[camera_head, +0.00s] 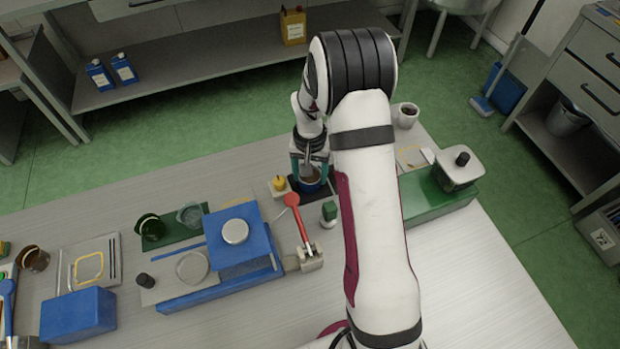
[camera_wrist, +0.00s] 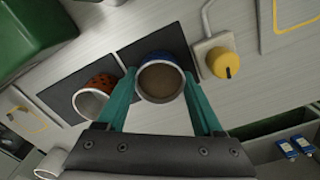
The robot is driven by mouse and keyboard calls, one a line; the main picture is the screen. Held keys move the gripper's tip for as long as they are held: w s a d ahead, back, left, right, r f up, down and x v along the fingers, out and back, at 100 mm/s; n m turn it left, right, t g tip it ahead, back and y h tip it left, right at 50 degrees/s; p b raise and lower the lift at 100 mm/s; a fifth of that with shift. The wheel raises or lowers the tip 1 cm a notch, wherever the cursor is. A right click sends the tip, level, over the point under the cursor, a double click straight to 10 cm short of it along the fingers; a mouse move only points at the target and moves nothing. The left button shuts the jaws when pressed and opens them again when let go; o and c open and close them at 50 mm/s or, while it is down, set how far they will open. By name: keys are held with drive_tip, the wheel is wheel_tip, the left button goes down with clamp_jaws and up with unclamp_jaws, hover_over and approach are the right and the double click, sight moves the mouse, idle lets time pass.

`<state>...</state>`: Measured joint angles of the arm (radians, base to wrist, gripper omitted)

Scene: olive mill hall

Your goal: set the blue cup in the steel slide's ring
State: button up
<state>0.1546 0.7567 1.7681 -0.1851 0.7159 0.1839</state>
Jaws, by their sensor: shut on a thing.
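The blue cup (camera_wrist: 160,57) has a pale rim and a brownish inside. It is between the two teal fingers of my gripper (camera_wrist: 160,92), which is shut on it, over a dark mat (camera_wrist: 164,40). The blue cup (camera_head: 310,186) and my gripper (camera_head: 310,166) also show in the head view, partly hidden by my arm. I cannot tell whether the cup touches the mat. What looks like the steel slide (camera_head: 168,285), a grey plate with a black knob, lies left of the blue press. Its round ring (camera_head: 193,266) looks empty.
An orange spotted cup (camera_wrist: 97,86) stands close beside the blue cup. A yellow knob (camera_head: 278,184) and a red lever (camera_head: 298,217) stand near my gripper. The blue press (camera_head: 238,258) with a steel disc lies between my gripper and the ring. Glasses (camera_head: 150,228) stand on a green mat behind.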

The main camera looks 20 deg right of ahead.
wheel_tip(320, 180, up, 7)
drive_tip(key=shift+f, duration=0.2)
idle(0.4)
drive_tip(key=shift+r, duration=0.1)
drive_tip(key=s+a+r+n, duration=0.3)
drive_tip(key=r, duration=0.7)
drive_tip(key=s+a+r+n, duration=0.3)
drive_tip(key=r, duration=0.7)
drive_tip(key=shift+s+a, duration=0.3)
drive_tip(key=shift+a, duration=0.1)
drive_tip(key=s+a+f+n, duration=0.1)
drive_tip(key=a+f+n, duration=0.4)
drive_tip(key=a, duration=0.8)
wheel_tip(320, 180, down, 2)
drive_tip(key=shift+s+a+f, duration=0.1)
drive_tip(key=shift+s+a, duration=0.05)
drive_tip(key=shift+a, duration=0.15)
drive_tip(key=shift+n, duration=0.5)
drive_tip(key=shift+s+a+f, duration=1)
drive_tip(key=shift+a+f, duration=0.6)
drive_tip(key=shift+f, duration=0.2)
drive_tip(key=shift+s+a+f, duration=1)
drive_tip(key=shift+a+f, duration=0.55)
drive_tip(key=shift+f, duration=0.3)
drive_tip(key=shift+s+a+f, duration=1)
drive_tip(key=shift+a+f, duration=0.6)
drive_tip(key=shift+f, duration=0.2)
